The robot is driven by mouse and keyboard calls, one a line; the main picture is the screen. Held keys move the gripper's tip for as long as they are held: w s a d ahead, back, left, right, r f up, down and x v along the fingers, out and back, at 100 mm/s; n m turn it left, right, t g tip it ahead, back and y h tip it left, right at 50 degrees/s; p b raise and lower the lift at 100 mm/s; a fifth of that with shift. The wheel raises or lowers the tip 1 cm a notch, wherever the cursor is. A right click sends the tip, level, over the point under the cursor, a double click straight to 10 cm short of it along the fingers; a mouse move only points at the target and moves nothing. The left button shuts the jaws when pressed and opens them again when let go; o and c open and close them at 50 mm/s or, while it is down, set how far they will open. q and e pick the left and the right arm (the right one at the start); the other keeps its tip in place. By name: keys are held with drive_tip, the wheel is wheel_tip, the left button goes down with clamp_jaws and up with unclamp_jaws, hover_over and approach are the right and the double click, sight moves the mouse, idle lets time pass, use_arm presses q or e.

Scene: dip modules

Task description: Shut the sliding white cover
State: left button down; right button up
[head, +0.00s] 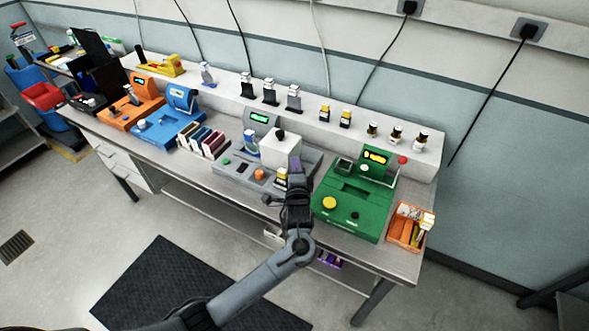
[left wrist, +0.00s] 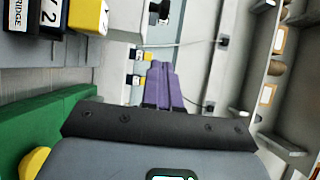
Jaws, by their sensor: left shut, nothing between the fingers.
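The white cover (head: 280,148) is a boxy piece with a black knob on top, sitting on the grey machine (head: 230,171) in the middle of the bench. My left gripper (head: 295,163) is shut and empty, its purple fingertips close to the right side of the cover in the head view. Whether they touch it I cannot tell. In the left wrist view the purple fingers (left wrist: 161,70) lie together. My right gripper is out of view.
A green machine (head: 350,205) stands right of my left gripper, and its side shows in the left wrist view (left wrist: 45,120). A yellow-and-black cartridge (head: 281,178) stands in front of the cover. Small bottles line the raised back shelf (head: 310,118). An orange bin (head: 404,226) is at the right.

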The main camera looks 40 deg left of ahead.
sight(286, 149)
use_arm(q)
drive_tip(key=x, duration=0.3)
drive_tip(key=a+x, duration=0.1)
drive_tip(key=x, duration=0.2)
drive_tip(key=s+x, duration=0.1)
drive_tip(key=x, duration=0.2)
drive_tip(key=shift+s+a+b, duration=0.1)
drive_tip(key=shift+a+b, duration=0.2)
drive_tip(key=shift+b, duration=0.05)
drive_tip(key=shift+a, duration=0.6)
drive_tip(key=s+a+p, duration=0.1)
drive_tip(key=s+a, duration=0.1)
drive_tip(key=a, duration=1.2)
drive_tip(key=shift+s+f+p, duration=0.15)
drive_tip(key=shift+s+p, duration=0.05)
drive_tip(key=shift+p, duration=0.15)
